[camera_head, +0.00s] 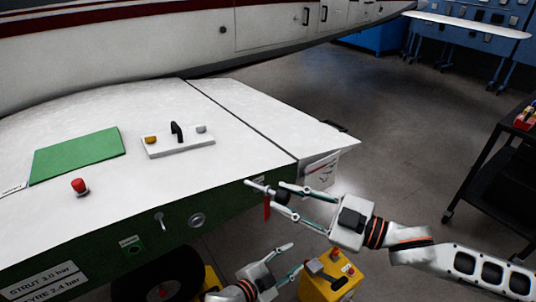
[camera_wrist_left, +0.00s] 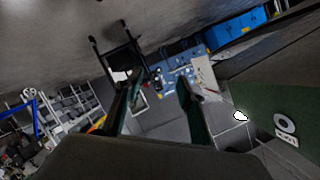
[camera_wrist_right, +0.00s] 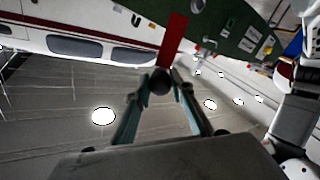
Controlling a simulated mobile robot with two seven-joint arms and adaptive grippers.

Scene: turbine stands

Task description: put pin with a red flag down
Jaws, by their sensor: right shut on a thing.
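The pin (camera_head: 258,187) is grey, with a red flag (camera_head: 267,207) hanging from it. My right gripper (camera_head: 276,196) is shut on the pin, beside the front right corner of the white-topped, green-sided structure. In the right wrist view, the pin's dark round end (camera_wrist_right: 160,84) sits between the fingertips and the red flag (camera_wrist_right: 173,40) extends above it. I cannot tell whether the pin touches the green side. My left gripper (camera_head: 293,258) is open and empty, lower down in front of the structure. Its spread fingers also show in the left wrist view (camera_wrist_left: 160,93).
On the white top (camera_head: 110,200) are a green mat (camera_head: 78,155), a red button (camera_head: 80,186) and a plate with a black handle (camera_head: 178,143). A yellow box (camera_head: 329,275) stands below my right gripper. A black cart (camera_head: 490,180) is at right. The floor between is clear.

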